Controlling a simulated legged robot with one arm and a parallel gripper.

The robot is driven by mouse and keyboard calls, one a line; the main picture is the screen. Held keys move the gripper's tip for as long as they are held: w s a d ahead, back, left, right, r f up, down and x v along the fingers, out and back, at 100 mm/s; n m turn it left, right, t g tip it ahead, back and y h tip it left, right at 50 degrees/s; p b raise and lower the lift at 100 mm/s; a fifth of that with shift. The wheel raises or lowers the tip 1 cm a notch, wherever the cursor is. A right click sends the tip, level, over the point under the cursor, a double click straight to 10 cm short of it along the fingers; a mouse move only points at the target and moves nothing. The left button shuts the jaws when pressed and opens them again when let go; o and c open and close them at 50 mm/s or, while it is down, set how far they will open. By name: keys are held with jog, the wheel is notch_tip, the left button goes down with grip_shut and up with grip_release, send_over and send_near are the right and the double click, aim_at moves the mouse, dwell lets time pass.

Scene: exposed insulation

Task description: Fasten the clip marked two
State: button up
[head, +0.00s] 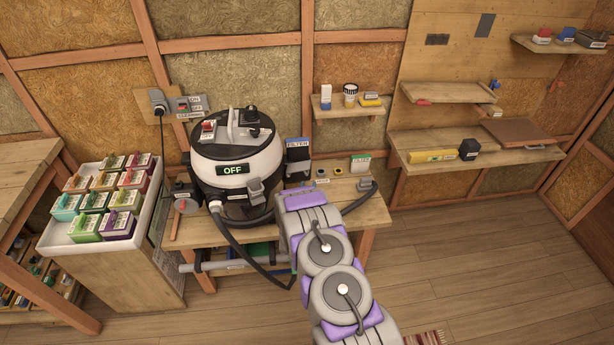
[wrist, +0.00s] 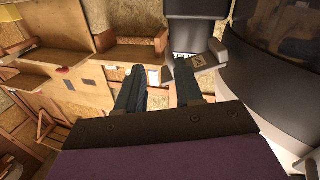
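A black-and-white vacuum (head: 236,150) with an "OFF" display stands on the wooden bench. A grey clip (head: 256,190) sticks out from its front right side; I cannot read a number on it. In the wrist view, a grey clip part (wrist: 216,58) with a small marked tag is beside the right finger, against the vacuum's dark body (wrist: 255,100). My gripper (wrist: 157,74) is open, its two dark fingers apart with nothing visible between them. Whether the right finger touches the clip, I cannot tell. In the head view my arm hides the fingers.
A dark filter box (head: 298,152) stands right behind the vacuum. A hose (head: 250,258) loops from the vacuum's front under my arm to a nozzle (head: 367,185) on the bench. A tray of coloured boxes (head: 78,238) stands left. The floor at right is mostly clear.

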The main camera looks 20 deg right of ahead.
aim_at(306, 174)
jog(key=b+x, duration=0.1)
jog(key=x, duration=0.7)
jog(key=shift+w, duration=0.15)
jog(key=shift+a+r, duration=0.2)
jog(key=shift+a, duration=0.95)
jog(key=c, duration=0.3)
jog(key=shift+a, duration=0.15)
jog(key=shift+c, duration=1.7)
jog(key=shift+d, duration=0.8)
grip_shut()
jog(key=shift+a+f, duration=0.1)
jog(key=shift+a, duration=0.3)
